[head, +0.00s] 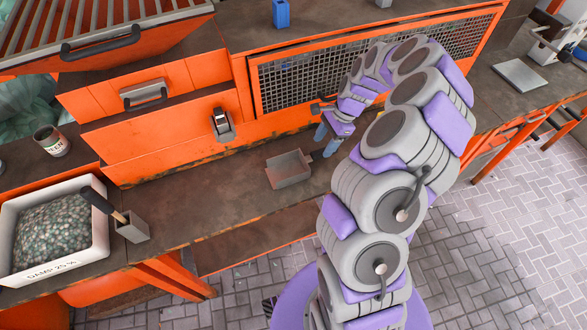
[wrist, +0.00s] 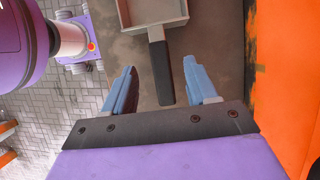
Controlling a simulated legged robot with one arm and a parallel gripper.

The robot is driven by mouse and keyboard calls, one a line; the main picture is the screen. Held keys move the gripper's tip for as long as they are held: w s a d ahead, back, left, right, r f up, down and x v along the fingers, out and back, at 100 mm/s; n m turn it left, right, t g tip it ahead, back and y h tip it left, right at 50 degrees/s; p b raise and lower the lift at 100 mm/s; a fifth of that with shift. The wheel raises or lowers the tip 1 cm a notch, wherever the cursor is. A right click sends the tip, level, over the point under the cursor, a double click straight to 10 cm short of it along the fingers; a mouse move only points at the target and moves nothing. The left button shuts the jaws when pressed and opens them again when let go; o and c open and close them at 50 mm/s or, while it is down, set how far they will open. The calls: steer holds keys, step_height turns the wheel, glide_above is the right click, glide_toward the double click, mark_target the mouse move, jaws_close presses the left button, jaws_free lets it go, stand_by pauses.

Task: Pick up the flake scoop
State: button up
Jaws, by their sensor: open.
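The flake scoop (head: 290,170) is a grey, open-topped metal box lying on the brown worktop, in the middle of the head view. In the wrist view the scoop (wrist: 153,14) is at the top, its black handle (wrist: 161,72) pointing back toward my gripper. My gripper (head: 325,141) is just right of the scoop in the head view. In the wrist view its blue fingers (wrist: 159,68) are open and apart, with the handle lying between them in the picture. I see no finger touching it. The height gap between fingers and handle cannot be told.
A white bin of flakes (head: 92,262) stands at the left, beside a small grey holder (head: 131,228) with a handled tool. A tin (head: 51,141) is behind. An orange panel with mesh (head: 375,65) rises behind my arm. The worktop left of the scoop is clear.

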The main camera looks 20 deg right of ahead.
mark_target(320, 152)
steer(key=x, duration=0.1)
steer(key=b+x, duration=0.1)
steer(key=x, duration=0.3)
steer(key=shift+w+d+f+b, duration=0.1)
steer(key=shift+d+f+b, duration=0.05)
steer(key=shift+d+b, duration=0.15)
jaws_close()
